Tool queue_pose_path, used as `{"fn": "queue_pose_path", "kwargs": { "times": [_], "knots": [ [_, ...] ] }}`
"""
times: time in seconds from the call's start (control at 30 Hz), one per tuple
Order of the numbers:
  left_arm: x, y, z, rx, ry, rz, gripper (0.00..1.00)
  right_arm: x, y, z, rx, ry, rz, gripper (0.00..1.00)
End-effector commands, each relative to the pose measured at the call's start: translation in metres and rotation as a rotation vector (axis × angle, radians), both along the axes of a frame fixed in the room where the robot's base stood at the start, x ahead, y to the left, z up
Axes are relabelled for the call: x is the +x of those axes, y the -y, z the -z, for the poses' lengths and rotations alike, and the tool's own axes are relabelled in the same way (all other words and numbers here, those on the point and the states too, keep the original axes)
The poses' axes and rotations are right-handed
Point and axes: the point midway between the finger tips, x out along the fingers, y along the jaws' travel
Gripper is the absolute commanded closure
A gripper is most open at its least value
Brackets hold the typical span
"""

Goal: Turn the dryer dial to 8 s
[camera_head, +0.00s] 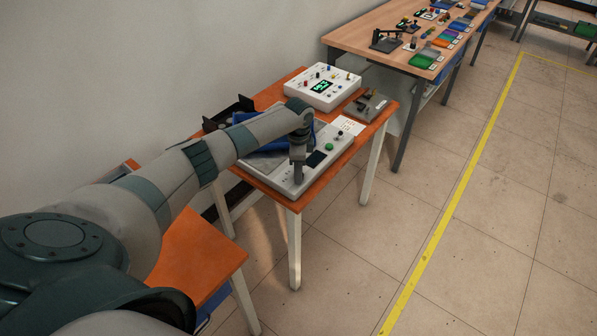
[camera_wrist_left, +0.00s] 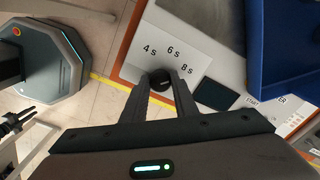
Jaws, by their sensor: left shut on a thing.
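The dryer dial (camera_wrist_left: 160,80) is a small black knob on the pale panel, with the labels 4 s, 6 s and 8 s around it in the left wrist view. My left gripper (camera_wrist_left: 160,88) has a finger on each side of the dial and is shut on it. Which label the dial points to is not clear. In the head view my left gripper (camera_head: 298,178) reaches down onto the front left part of the dryer panel (camera_head: 325,164) and hides the dial.
On the panel are a dark display (camera_wrist_left: 216,95), a green button (camera_head: 329,146) and a black knob (camera_head: 338,134). A blue tray (camera_wrist_left: 285,50) lies close behind. A white control box (camera_head: 322,87) and a grey fixture (camera_head: 367,106) share the orange table (camera_head: 377,122). Floor at right is clear.

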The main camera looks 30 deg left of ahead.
Motion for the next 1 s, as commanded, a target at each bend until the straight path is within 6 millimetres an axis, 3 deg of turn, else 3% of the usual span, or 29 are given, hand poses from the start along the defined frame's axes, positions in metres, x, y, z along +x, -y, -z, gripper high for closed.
{"fn": "queue_pose_path", "kwargs": {
  "times": [0.17, 0.2, 0.27, 0.67, 0.87, 1.0],
  "knots": [
    [0.001, -0.001, -0.002, 0.001, 0.004, 0.0, 0.96, 0.0, 0.0, 0.0, 0.0, 0.0, 0.0, 0.75],
    [0.001, -0.001, -0.002, 0.001, 0.004, 0.0, 0.67, 0.0, 0.0, 0.0, 0.0, 0.0, 0.0, 0.75],
    [0.001, -0.001, -0.002, 0.002, 0.003, 0.0, 0.55, 0.0, 0.0, 0.0, 0.0, 0.0, 0.0, 0.75],
    [0.001, 0.0, -0.003, 0.0, 0.001, -0.001, 0.55, 0.0, -0.001, 0.001, 0.001, 0.0, 0.0, 0.75],
    [0.0, 0.0, -0.017, 0.0, 0.002, 0.001, 0.55, 0.0, -0.001, 0.005, 0.001, 0.0, 0.0, 0.75],
    [0.0, 0.0, -0.037, 0.0, 0.004, 0.0, 0.55, 0.0, -0.001, 0.01, 0.001, 0.0, 0.0, 0.75]
  ]
}}
